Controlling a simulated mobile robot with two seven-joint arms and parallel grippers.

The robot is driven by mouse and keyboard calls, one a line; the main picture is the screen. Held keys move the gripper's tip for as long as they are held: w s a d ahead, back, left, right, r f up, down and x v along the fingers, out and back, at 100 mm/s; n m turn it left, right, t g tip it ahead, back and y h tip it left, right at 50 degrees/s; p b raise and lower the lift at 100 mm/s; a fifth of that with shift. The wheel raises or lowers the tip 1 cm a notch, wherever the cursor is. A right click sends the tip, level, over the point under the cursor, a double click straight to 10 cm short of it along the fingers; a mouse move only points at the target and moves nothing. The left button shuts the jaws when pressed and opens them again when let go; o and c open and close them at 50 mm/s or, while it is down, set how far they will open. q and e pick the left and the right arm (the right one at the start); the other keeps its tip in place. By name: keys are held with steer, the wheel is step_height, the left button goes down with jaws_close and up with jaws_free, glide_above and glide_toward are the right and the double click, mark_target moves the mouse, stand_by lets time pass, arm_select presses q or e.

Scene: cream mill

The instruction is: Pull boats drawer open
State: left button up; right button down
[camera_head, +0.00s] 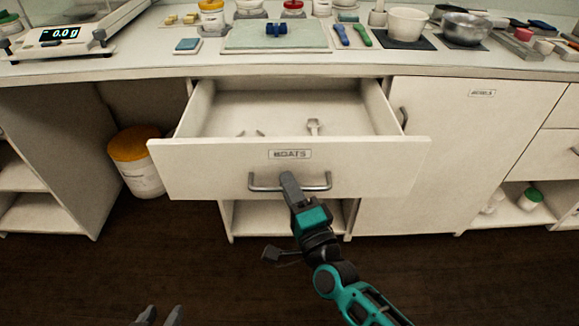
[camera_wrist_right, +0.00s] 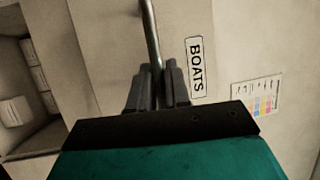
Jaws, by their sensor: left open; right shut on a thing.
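The boats drawer (camera_head: 220,172) stands pulled out from the counter, with its "BOATS" label (camera_head: 290,154) facing me. A few small items (camera_head: 314,126) lie inside it. My right gripper (camera_head: 290,184) is shut on the drawer's metal bar handle (camera_head: 262,184). In the right wrist view, the handle (camera_wrist_right: 151,38) runs between the two dark fingers (camera_wrist_right: 159,85), with the label (camera_wrist_right: 195,67) beside it. My left gripper (camera_head: 160,316) is at the bottom edge, low and away from the drawer, open and apart from everything; only its fingertips show.
The counter top (camera_head: 130,68) above holds a scale (camera_head: 75,38), a mat (camera_head: 245,38), bowls (camera_head: 407,24) and jars. A white bucket with an orange lid (camera_head: 135,160) stands under the counter at left. A closed cabinet door (camera_head: 460,150) is at right. The dark floor in front is clear.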

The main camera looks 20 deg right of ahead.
arm_select(q)
steer(key=shift+r+p, duration=0.6)
steer(key=shift+r, duration=0.15)
arm_select(e)
steer(key=s+a, duration=0.1)
steer(key=s, duration=0.4)
steer(key=shift+s+a, duration=0.3)
steer(key=shift+s, duration=0.1)
arm_select(q)
steer(key=shift+f, duration=0.1)
steer(key=shift+a, duration=0.1)
arm_select(e)
steer(key=c, duration=1.2)
jaws_free()
steer(key=shift+o, duration=0.2)
arm_select(q)
steer(key=shift+s, duration=0.15)
arm_select(e)
steer(key=shift+s, duration=0.15)
